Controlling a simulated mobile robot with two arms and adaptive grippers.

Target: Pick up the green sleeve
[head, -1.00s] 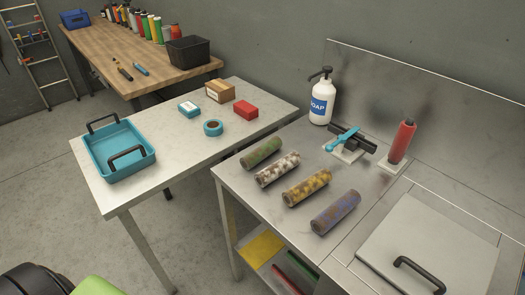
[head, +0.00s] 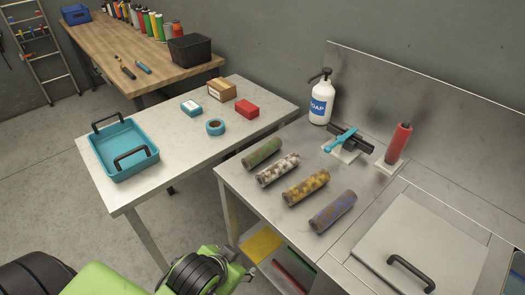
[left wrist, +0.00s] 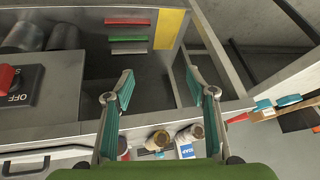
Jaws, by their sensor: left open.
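The green sleeve (head: 262,153), a mottled tube, lies on the steel bench as the farthest back in a row of sleeves in the head view. The white patchy sleeve (head: 278,169), yellow one (head: 306,187) and purple-blue one (head: 333,211) lie in front of it. My left arm enters low in the head view, off the front of the bench and well short of the green sleeve. In the left wrist view my left gripper (left wrist: 159,73) is open, with nothing between its teal fingers. I cannot pick out the green sleeve there. My right gripper is not in view.
A soap bottle (head: 321,101), a stand with a blue tool (head: 343,140) and a red cylinder (head: 399,143) stand behind the sleeves. The pale side table (head: 185,155) holds a teal tray (head: 123,170). The bench's lower shelf has a yellow sheet (head: 262,245).

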